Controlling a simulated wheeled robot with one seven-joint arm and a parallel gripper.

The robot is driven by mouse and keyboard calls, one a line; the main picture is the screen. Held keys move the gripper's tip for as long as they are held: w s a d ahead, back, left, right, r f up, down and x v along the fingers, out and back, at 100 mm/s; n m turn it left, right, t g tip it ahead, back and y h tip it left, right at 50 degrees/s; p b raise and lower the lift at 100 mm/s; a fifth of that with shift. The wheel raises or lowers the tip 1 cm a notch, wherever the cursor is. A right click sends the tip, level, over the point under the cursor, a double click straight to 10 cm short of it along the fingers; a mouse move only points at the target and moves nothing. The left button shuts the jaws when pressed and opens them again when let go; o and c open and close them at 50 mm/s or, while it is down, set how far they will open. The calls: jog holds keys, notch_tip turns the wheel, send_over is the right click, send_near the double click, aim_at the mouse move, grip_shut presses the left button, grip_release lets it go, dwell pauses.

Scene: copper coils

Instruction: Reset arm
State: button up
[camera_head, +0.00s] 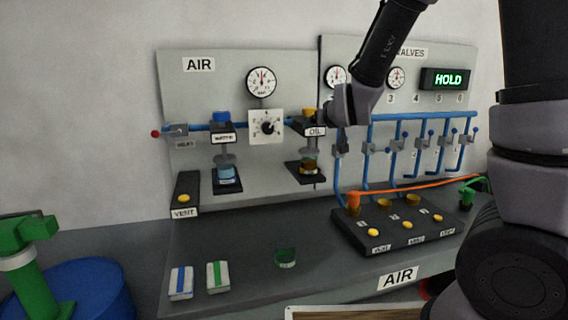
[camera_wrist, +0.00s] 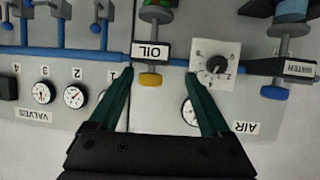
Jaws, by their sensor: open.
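My gripper (camera_wrist: 160,98) is open and empty in the wrist view, its two green fingers spread apart. Between and beyond the fingertips are the OIL label (camera_wrist: 151,50) and a yellow knob (camera_wrist: 150,80). I cannot tell whether a finger touches the panel. In the head view my arm reaches in from the top right, and its wrist ends beside the OIL unit (camera_head: 309,130). The fingers are hidden there. A white square dial (camera_wrist: 215,64) lies just beyond the right finger in the wrist view.
The AIR panel (camera_head: 230,75) and the valves panel with blue pipes stand behind the bench. A black block (camera_head: 395,240) with yellow buttons sits at right, with an orange hose across it. A blue drum (camera_head: 75,290) is at lower left.

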jog(key=s+d+r+m+g, duration=0.2)
jog(key=s+d+r, duration=0.1)
jog(key=s, duration=0.5)
jog(key=s+d+r+m+g, duration=0.2)
jog(key=s+d, duration=0.4)
jog(key=s, duration=0.3)
jog(key=s+d+r+m+g, duration=0.2)
jog(key=s+d+r, duration=0.2)
jog(key=s, duration=0.5)
jog(key=shift+s+d, duration=0.15)
jog(key=shift+d, duration=0.6)
